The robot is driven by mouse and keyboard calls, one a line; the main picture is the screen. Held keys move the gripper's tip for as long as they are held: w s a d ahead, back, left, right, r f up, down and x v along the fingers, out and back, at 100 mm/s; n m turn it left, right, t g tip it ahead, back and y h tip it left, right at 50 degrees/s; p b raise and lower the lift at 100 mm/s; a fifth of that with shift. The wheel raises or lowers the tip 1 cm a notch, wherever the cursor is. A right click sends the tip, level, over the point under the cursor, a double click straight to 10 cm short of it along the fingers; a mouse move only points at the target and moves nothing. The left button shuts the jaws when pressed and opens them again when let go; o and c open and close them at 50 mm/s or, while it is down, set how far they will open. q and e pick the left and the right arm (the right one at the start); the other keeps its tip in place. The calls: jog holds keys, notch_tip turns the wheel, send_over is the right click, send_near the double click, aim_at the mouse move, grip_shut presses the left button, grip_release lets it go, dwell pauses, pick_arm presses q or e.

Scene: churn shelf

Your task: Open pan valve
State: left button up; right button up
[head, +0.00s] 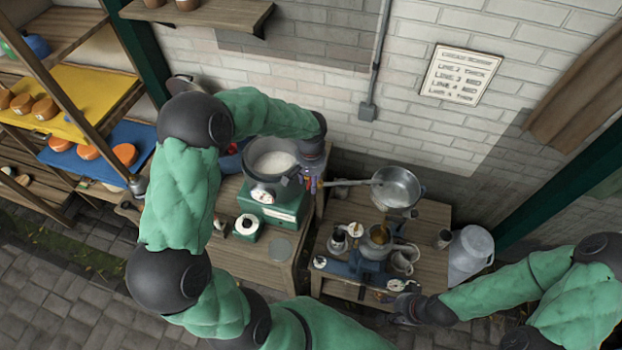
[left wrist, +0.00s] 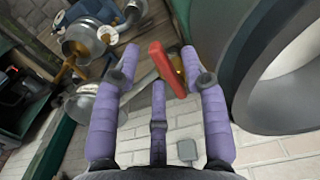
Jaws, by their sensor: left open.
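A grey round pan (head: 253,156) with white contents stands on a green base (head: 272,208) on the left wooden cabinet. It fills the right of the left wrist view as a large grey rim (left wrist: 250,65). A red valve lever (left wrist: 163,66) shows beside it in that view. My left gripper (head: 312,184) is at the pan's right side, and in the left wrist view (left wrist: 157,62) its purple fingers are open, with the lever between them. I cannot tell whether they touch it. My right gripper (head: 405,308) is low at the right table's front edge; its fingers are unclear.
A milk can (head: 470,252) stands right. Shelves with orange-brown goods (head: 125,154) are left.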

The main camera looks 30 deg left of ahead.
pick_arm(q)
grip_shut()
dwell(0.3)
jog(key=shift+w+d+f+n+b, duration=0.1)
jog(key=shift+w+d+n+b, duration=0.6)
jog(key=shift+n+b, duration=1.65)
jog(key=shift+w+d+r+n+b, duration=0.2)
jog(key=shift+w+n+b, duration=0.9)
jog(key=shift+n, duration=2.55)
jog(key=shift+w+d+f+n+b, duration=0.2)
jog(key=shift+w+d+n+b, duration=0.3)
jog(key=shift+w+n+b, duration=1.65)
jog(key=shift+s+n+p, duration=0.55)
jog(key=shift+s+n, duration=0.4)
jog(key=shift+s, duration=0.15)
